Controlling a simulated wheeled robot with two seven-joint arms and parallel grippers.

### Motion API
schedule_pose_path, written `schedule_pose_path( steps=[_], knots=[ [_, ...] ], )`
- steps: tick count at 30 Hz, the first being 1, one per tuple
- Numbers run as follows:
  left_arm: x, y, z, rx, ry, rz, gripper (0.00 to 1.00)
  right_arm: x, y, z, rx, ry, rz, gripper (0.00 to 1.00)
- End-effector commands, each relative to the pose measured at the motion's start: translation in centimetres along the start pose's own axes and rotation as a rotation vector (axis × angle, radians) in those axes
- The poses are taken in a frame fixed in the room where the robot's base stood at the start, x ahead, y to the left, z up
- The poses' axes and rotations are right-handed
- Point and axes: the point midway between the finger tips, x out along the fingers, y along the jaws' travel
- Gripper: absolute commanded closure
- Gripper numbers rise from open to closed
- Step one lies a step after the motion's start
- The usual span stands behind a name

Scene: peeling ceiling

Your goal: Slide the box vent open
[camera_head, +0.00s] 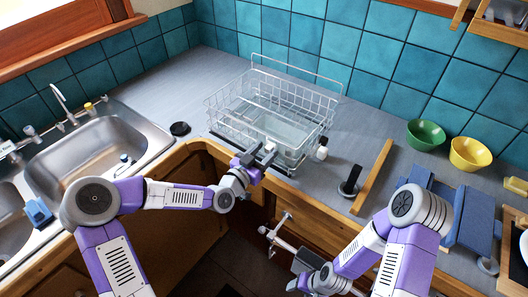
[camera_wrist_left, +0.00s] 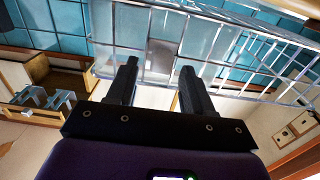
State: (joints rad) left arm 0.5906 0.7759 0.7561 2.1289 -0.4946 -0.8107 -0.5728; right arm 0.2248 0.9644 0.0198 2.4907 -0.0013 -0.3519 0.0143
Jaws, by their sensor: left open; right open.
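A wire rack (camera_head: 310,90) stands on the counter with a clear, box-like container (camera_head: 270,122) inside it. I cannot make out a part that is plainly a box vent. My left gripper (camera_head: 262,152) is open at the rack's front side, close to its lower front edge. In the left wrist view, the open fingers (camera_wrist_left: 155,88) point at the wire rack (camera_wrist_left: 225,45), with nothing between them. Contact with the rack cannot be told. My right gripper (camera_head: 306,262) is open, low in front of the cabinets, away from the rack; its fingers are hard to make out.
A metal sink (camera_head: 95,145) is at the left. A small white bottle (camera_head: 321,150) stands right of the rack. A wooden strip (camera_head: 372,178), green bowl (camera_head: 425,134) and yellow bowl (camera_head: 470,153) are farther right. The counter between rack and wooden strip is mostly clear.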

Motion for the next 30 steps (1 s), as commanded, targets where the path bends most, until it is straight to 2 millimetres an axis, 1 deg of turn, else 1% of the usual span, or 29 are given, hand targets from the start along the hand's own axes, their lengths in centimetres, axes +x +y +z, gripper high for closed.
schedule_pose_path(
  steps=[5, 9, 12, 15, 19, 30],
  knots=[
    [-2.4, -0.1, 0.0, 0.001, -0.003, -0.002, 0.49, -0.1, 0.0, 0.0, 0.000, 0.000, 0.000, 0.39],
    [-4.8, -0.1, 0.0, 0.002, -0.002, -0.003, 0.49, -0.2, -0.1, 0.0, 0.000, 0.000, 0.000, 0.39],
    [-6.2, -0.1, 0.0, 0.001, -0.003, -0.003, 0.49, -0.3, -0.1, 0.0, 0.000, 0.000, 0.000, 0.39],
    [-7.0, -0.1, 0.0, 0.001, -0.001, -0.002, 0.49, -0.3, -0.1, 0.0, 0.000, 0.000, 0.000, 0.39],
    [-7.4, -0.1, 0.0, 0.000, -0.001, -0.001, 0.49, -0.3, -0.1, 0.0, 0.000, 0.000, 0.000, 0.39],
    [-7.3, 0.0, 0.0, 0.000, 0.000, -0.001, 0.49, -0.3, -0.1, 0.0, 0.000, 0.000, 0.000, 0.39]
  ],
)
